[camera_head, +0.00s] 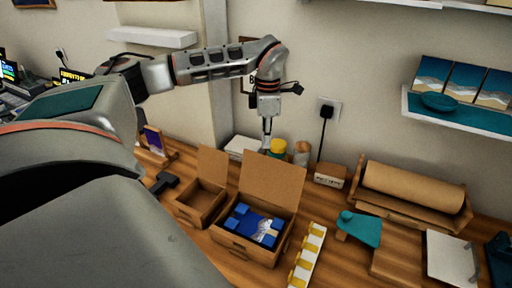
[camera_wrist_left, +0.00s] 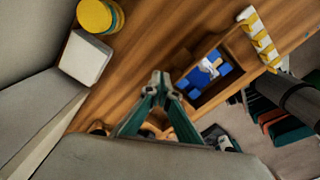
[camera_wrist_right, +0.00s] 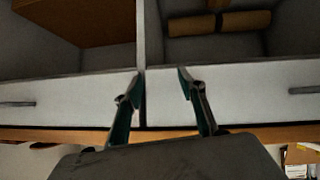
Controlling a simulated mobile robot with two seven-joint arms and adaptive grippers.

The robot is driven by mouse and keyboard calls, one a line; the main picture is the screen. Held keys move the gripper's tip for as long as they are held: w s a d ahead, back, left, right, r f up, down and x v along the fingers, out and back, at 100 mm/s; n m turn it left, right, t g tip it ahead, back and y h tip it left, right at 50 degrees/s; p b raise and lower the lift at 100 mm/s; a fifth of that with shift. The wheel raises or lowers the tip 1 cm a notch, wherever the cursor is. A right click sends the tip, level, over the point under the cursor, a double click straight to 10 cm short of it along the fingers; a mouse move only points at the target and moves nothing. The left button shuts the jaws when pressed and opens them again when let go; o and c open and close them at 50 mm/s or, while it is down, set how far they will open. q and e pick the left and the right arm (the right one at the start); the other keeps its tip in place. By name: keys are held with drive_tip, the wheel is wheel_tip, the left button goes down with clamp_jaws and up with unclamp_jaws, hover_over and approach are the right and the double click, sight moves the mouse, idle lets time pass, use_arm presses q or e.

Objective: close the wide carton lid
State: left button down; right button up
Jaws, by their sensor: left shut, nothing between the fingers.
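The wide carton (camera_head: 240,245) is a brown cardboard box on the wooden bench, with blue items and a crumpled pale piece inside. Its lid (camera_head: 272,180) stands up at the back edge, open. The carton also shows in the left wrist view (camera_wrist_left: 240,48), right of the fingers. My left gripper (camera_head: 267,148) points down behind the upright lid; its fingers are shut and empty. They also show in the left wrist view (camera_wrist_left: 160,80). I cannot tell whether they touch the lid. My right gripper (camera_wrist_right: 157,83) is open and empty in front of white drawer fronts, out of the head view.
A smaller open carton (camera_head: 187,212) stands left of the wide one. A white strip with yellow pieces (camera_head: 307,257) lies on the right. A paper roll (camera_head: 415,189) stands farther right.

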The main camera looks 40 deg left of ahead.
sight(258, 174)
use_arm(q)
wheel_tip(258, 174, down, 6)
drive_tip(key=b, duration=0.1)
drive_tip(key=shift+f, duration=0.25)
idle(0.6)
drive_tip(key=shift+s+d+p, duration=0.15)
drive_tip(key=shift+s+d, duration=0.1)
drive_tip(key=shift+s, duration=0.55)
drive_tip(key=shift+s+d+p, duration=0.2)
drive_tip(key=shift+s+d, duration=0.05)
drive_tip(key=shift+s, duration=0.6)
drive_tip(key=shift+s+d+p, duration=0.15)
drive_tip(key=shift+s+d, duration=0.1)
drive_tip(key=shift+s, duration=0.55)
drive_tip(key=shift+s+d, duration=0.3)
drive_tip(key=shift+s, duration=0.6)
drive_tip(key=shift+s+d, duration=0.25)
drive_tip(key=shift+s, duration=0.65)
wheel_tip(258, 174, up, 9)
drive_tip(key=shift+p, duration=0.35)
